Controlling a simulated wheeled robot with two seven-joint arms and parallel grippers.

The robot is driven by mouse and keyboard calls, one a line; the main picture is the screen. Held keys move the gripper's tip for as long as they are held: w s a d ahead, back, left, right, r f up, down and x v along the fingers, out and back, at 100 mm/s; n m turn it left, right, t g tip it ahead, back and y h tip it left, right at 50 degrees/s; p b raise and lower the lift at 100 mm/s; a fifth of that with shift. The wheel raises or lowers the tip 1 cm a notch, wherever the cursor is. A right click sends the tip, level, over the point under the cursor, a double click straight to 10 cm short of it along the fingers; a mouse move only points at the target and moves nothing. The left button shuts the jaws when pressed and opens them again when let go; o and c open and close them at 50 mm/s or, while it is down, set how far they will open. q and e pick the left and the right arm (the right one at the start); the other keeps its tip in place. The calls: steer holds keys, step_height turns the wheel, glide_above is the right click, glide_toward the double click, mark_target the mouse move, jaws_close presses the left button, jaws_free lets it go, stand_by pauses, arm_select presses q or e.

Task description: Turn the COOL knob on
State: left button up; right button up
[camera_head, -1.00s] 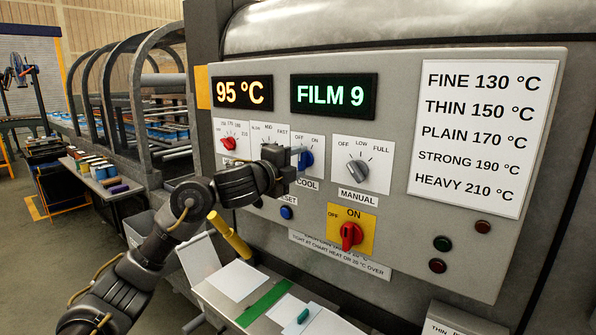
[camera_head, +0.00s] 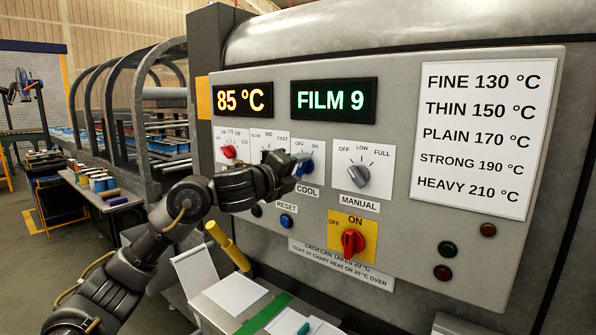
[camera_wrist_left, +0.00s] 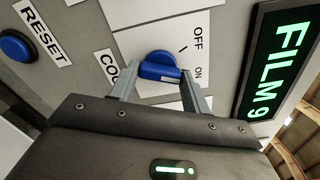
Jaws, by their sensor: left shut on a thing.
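The blue COOL knob (camera_head: 303,163) sits on a white plate marked OFF and ON on the grey panel, above the COOL label (camera_head: 307,191). My left gripper (camera_head: 297,165) is at the knob, partly covering it in the head view. In the left wrist view the blue knob (camera_wrist_left: 160,67) is between the two fingers of the left gripper (camera_wrist_left: 158,85), which is shut on it. There the ON mark (camera_wrist_left: 199,72) is near the right fingertip and the OFF mark (camera_wrist_left: 199,36) is farther up. My right gripper is not in view.
The panel displays read 85 °C (camera_head: 242,98) and FILM 9 (camera_head: 334,99). The MANUAL knob (camera_head: 359,175), a red ON/OFF knob (camera_head: 353,242) and the blue RESET button (camera_head: 287,220) are close by. A heat chart (camera_head: 474,139) hangs at the right.

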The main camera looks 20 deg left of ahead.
arm_select(q)
steer(key=o, duration=1)
steer(key=shift+c, duration=0.2)
steer(key=shift+s+a, duration=0.15)
steer(key=shift+s, duration=0.2)
steer(key=b+v, duration=0.1)
steer(key=v, duration=0.9)
steer(key=shift+f, duration=0.2)
